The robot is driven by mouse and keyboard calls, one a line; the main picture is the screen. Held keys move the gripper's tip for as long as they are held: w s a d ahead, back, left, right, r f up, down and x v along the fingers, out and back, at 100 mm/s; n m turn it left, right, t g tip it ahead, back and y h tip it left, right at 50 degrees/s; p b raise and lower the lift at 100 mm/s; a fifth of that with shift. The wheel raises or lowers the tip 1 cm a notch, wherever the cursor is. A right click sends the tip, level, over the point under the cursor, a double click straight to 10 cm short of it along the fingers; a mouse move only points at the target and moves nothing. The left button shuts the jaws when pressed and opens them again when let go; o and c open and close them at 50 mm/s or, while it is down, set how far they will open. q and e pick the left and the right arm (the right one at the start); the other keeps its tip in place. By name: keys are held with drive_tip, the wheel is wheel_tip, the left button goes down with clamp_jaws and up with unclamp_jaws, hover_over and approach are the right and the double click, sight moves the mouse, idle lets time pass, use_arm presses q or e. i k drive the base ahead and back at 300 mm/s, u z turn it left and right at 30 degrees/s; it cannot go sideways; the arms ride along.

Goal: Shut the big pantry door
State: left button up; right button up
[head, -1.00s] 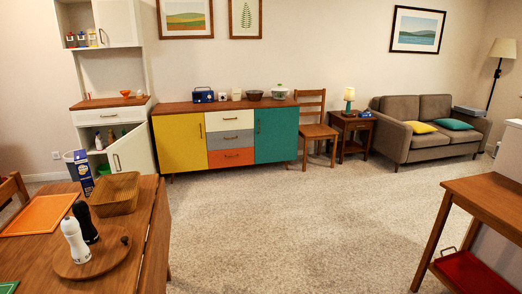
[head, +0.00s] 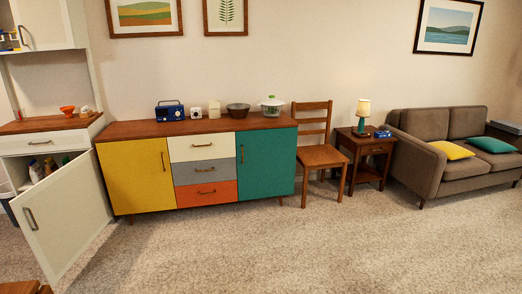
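The white hutch stands at the left edge of the head view. Its big lower door (head: 66,215) is white with a dark bar handle (head: 31,219) and stands open, swung out into the room with its hinge side at the right. Bottles (head: 42,169) show inside the lower cupboard. The upper cupboard door (head: 40,24) with a dark handle appears at the top left, partly cut off. Neither of my grippers is in view.
A sideboard (head: 200,128) with yellow, white, grey, orange and teal fronts stands right of the door. A wooden chair (head: 322,157), side table (head: 367,145) and sofa (head: 417,152) line the wall. The carpet (head: 300,250) in front is clear. Brown wood shows at the lower left edge.

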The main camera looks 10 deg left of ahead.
sight(60, 215)
drive_tip(key=i, duration=2.05)
drive_tip(key=u, duration=2.4)
drive_tip(key=i, duration=1)
drive_tip(key=z, duration=0.05)
